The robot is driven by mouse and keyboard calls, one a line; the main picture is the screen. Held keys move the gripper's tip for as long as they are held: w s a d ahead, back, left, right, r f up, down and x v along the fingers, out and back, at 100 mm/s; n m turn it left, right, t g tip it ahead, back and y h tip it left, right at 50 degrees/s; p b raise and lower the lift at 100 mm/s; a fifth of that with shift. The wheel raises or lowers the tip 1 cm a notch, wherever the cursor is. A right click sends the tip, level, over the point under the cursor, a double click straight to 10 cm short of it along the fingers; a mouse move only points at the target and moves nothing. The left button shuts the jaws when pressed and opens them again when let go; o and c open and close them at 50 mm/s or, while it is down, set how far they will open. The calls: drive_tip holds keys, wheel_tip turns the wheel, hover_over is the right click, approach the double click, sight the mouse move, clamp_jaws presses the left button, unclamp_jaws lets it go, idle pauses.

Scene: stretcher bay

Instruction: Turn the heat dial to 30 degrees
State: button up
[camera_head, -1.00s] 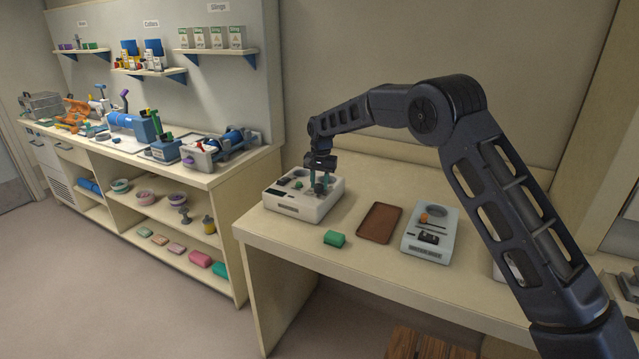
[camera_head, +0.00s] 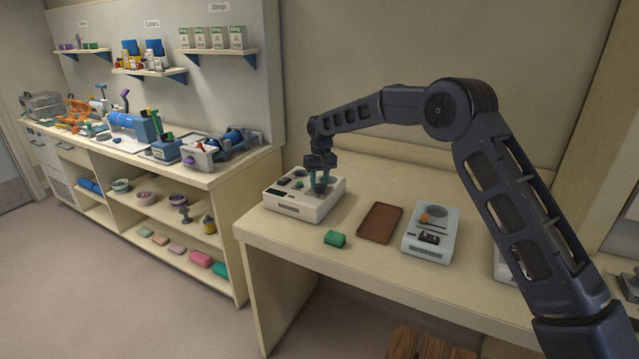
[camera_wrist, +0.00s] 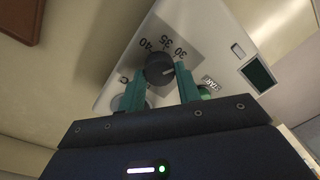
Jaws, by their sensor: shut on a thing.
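The heat dial (camera_wrist: 159,69) is a dark round knob on the white device (camera_head: 290,209) at the left end of the table. My gripper (camera_wrist: 166,71) has its teal fingers on either side of the knob, shut on it. In the head view my gripper (camera_head: 318,188) points down at the device's right part and largely hides the dial. In the wrist view the printed numbers 40, 35 and 30 (camera_wrist: 180,52) show on a grey scale beside the knob. I cannot tell clearly which number the dial points at.
A START label (camera_wrist: 209,82), a green button (camera_wrist: 205,91) and a dark screen (camera_wrist: 258,74) are on the device near my fingers.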

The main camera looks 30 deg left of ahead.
sight(320, 185)
drive_tip(key=shift+n, duration=0.5)
drive_tip(key=o, duration=1)
drive_tip(key=shift+r, duration=0.1)
drive_tip(key=r, duration=1)
drive_tip(key=shift+w+d+r, duration=0.15)
drive_tip(key=shift+w+r, duration=0.05)
drive_tip(key=shift+r, duration=0.1)
